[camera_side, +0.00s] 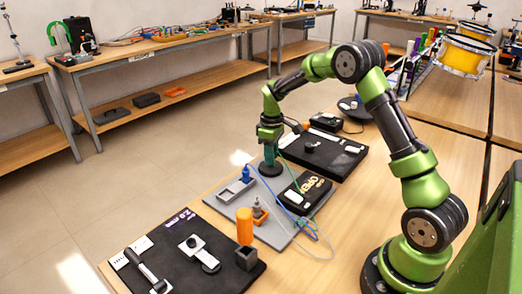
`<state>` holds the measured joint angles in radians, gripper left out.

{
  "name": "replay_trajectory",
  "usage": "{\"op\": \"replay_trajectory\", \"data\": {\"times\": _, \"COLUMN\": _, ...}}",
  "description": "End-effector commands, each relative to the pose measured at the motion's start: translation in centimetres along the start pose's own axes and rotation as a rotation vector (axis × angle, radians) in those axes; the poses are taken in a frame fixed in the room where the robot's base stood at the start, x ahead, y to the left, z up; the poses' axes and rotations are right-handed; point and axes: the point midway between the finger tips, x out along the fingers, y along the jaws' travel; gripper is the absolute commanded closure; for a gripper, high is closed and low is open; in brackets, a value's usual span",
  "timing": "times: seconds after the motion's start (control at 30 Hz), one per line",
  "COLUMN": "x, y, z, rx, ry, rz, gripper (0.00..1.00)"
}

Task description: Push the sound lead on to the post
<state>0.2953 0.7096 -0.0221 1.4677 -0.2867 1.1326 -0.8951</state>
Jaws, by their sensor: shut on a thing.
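My gripper (269,158) is at the end of my arm, low over the back edge of the grey mat (222,208). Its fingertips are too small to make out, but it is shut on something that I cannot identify. Thin blue and green leads (315,228) loop over the right of the mat; I cannot tell which is the sound lead. A blue upright piece (245,173) stands near the grey tray, left of my gripper. A small grey post (257,207) stands in an orange holder (261,217), nearer the camera than my gripper. I cannot tell which upright is the task's post.
A grey tray (235,191) is on the mat. Another black pad (340,160) lies behind.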

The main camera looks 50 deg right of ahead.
Motion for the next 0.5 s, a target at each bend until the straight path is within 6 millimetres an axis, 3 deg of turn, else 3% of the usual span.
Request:
{"op": "replay_trajectory", "data": {"times": 0.13, "x": 0.5, "y": -0.01, "z": 0.02, "rx": 0.0, "ry": -0.001, "rz": -0.001, "gripper": 0.93}}
{"op": "replay_trajectory", "data": {"times": 0.17, "x": 0.48, "y": -0.01, "z": 0.01, "rx": 0.0, "ry": 0.0, "rz": -0.001, "gripper": 0.72}}
{"op": "replay_trajectory", "data": {"times": 0.33, "x": 0.43, "y": -0.01, "z": 0.0, "rx": 0.0, "ry": 0.0, "rz": -0.001, "gripper": 0.46}}
{"op": "replay_trajectory", "data": {"times": 0.5, "x": 0.41, "y": 0.0, "z": 0.0, "rx": 0.001, "ry": 0.0, "rz": 0.0, "gripper": 0.45}}
